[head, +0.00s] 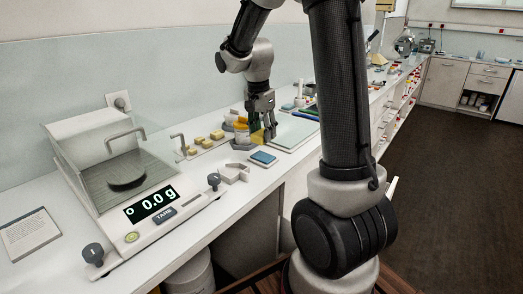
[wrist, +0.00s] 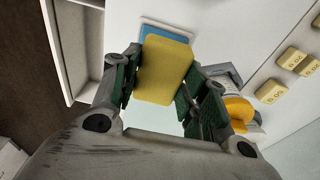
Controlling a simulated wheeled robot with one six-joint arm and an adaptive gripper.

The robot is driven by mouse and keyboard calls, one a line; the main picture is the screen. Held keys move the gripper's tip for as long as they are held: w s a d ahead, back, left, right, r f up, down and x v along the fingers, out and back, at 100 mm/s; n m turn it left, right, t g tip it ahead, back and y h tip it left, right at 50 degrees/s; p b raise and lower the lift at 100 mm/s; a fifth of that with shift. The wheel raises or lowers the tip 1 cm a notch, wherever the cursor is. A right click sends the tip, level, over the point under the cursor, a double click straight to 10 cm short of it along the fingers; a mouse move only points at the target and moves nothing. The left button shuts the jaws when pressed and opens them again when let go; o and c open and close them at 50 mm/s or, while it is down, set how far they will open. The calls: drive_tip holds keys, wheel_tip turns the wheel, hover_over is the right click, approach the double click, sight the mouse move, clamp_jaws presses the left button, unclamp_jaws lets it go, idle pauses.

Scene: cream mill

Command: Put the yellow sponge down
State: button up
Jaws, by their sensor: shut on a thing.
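The yellow sponge (wrist: 163,70) is a flat block gripped between the fingers of my gripper (wrist: 158,88) in the wrist view. In the head view my gripper (head: 264,134) points down over the white counter, with the yellow sponge (head: 257,137) at its fingertips. A blue pad on a pale square base (head: 263,157) lies on the counter a little nearer the camera. In the wrist view the blue pad (wrist: 160,32) shows past the sponge's far edge, partly hidden by it. I cannot tell how high the sponge is above the counter.
A balance (head: 125,180) reading 0.0 g stands at the left. Yellow labelled blocks (head: 201,141) sit along the wall, and a grey angular holder (head: 234,173) lies near the front edge. A pale green board (head: 293,134) lies right of my gripper.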

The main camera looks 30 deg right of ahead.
sight(262, 156)
drive_tip(key=shift+f, duration=2.9)
drive_tip(key=o, duration=1)
drive_tip(key=shift+f, duration=0.1)
drive_tip(key=r, duration=0.4)
drive_tip(key=a+r, duration=0.1)
drive_tip(key=r, duration=0.7)
drive_tip(key=shift+s+a, duration=0.15)
drive_tip(key=shift+s, duration=0.15)
drive_tip(key=s+a+r+n+t, duration=0.1)
drive_tip(key=s+n, duration=0.3)
drive_tip(key=s, duration=0.3)
drive_tip(key=s+a+r+n+t+y, duration=0.1)
drive_tip(key=s+n, duration=0.4)
drive_tip(key=s, duration=0.3)
drive_tip(key=s+a+r+n+t, duration=0.1)
drive_tip(key=s+r+n, duration=0.1)
drive_tip(key=s+n, duration=0.3)
drive_tip(key=shift+s+a+t, duration=0.15)
drive_tip(key=shift+s+t, duration=0.05)
drive_tip(key=shift+s, duration=0.55)
drive_tip(key=shift+s+a+t, duration=0.1)
drive_tip(key=shift+s+t, duration=0.1)
drive_tip(key=shift+s, duration=0.55)
